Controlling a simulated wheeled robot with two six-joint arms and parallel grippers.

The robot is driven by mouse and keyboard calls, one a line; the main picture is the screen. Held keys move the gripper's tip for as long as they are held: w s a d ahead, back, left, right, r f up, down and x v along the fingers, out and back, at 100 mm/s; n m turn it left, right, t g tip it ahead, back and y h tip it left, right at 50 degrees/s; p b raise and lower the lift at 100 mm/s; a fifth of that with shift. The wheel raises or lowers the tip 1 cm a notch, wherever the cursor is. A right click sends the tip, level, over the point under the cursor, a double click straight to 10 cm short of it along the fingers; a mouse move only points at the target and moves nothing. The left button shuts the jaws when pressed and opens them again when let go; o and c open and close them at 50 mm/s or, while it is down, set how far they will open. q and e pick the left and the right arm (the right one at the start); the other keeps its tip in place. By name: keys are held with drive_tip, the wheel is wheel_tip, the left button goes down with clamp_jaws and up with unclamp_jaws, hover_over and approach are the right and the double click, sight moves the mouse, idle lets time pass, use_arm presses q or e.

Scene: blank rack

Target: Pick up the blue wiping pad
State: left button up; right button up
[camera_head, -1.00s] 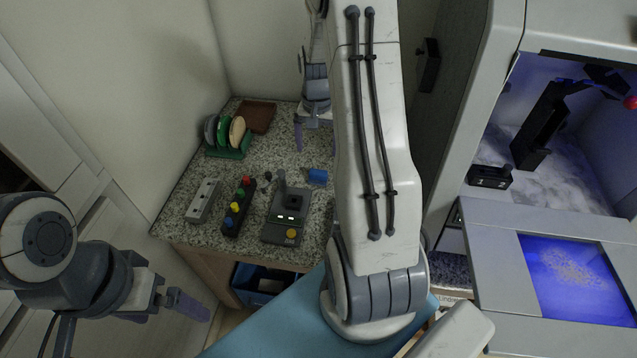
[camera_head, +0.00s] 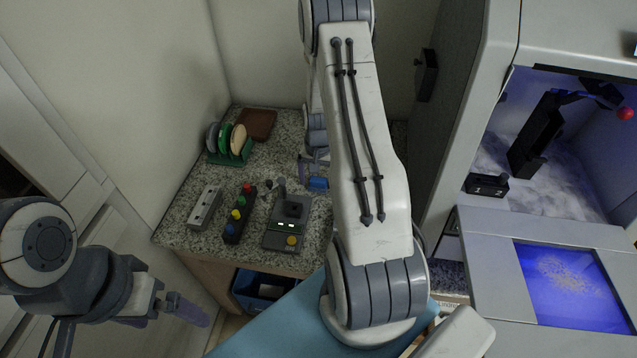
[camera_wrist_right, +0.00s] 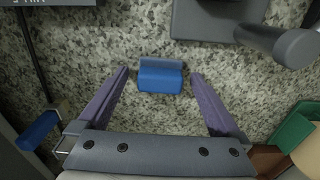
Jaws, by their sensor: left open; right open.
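The blue wiping pad (camera_head: 318,183) lies on the speckled counter, just right of the grey control box. In the right wrist view the pad (camera_wrist_right: 161,75) is a small blue block between and slightly beyond the two purple fingertips. My right gripper (camera_wrist_right: 160,82) is open and empty, its fingers apart on both sides of the pad without touching it. In the head view my right gripper (camera_head: 313,168) is at the pad, partly hidden behind my own arm. My left gripper (camera_head: 190,312) is open and empty, off the counter at lower left.
A grey box with a joystick (camera_head: 287,221), a button strip (camera_head: 239,214) and a pale grey block (camera_head: 205,207) stand left of the pad. A green rack (camera_head: 230,152) of discs and a brown tray (camera_head: 257,124) are behind. A lit cabinet (camera_head: 545,155) stands at right.

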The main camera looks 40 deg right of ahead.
sight(323, 179)
drive_tip(key=c, duration=1.4)
drive_tip(key=shift+r, duration=0.1)
drive_tip(key=shift+r, duration=0.5)
drive_tip(key=r, duration=0.2)
drive_tip(key=s+d+r+b, duration=0.1)
drive_tip(key=shift+r, duration=0.3)
drive_tip(key=s+d+r, duration=0.2)
drive_tip(key=s+d+r+b, duration=0.1)
drive_tip(key=s+d+r, duration=0.1)
drive_tip(key=s, duration=0.1)
drive_tip(key=s+d+r, duration=0.2)
drive_tip(key=s, duration=0.1)
drive_tip(key=shift+d+r, duration=0.15)
drive_tip(key=shift+d, duration=0.1)
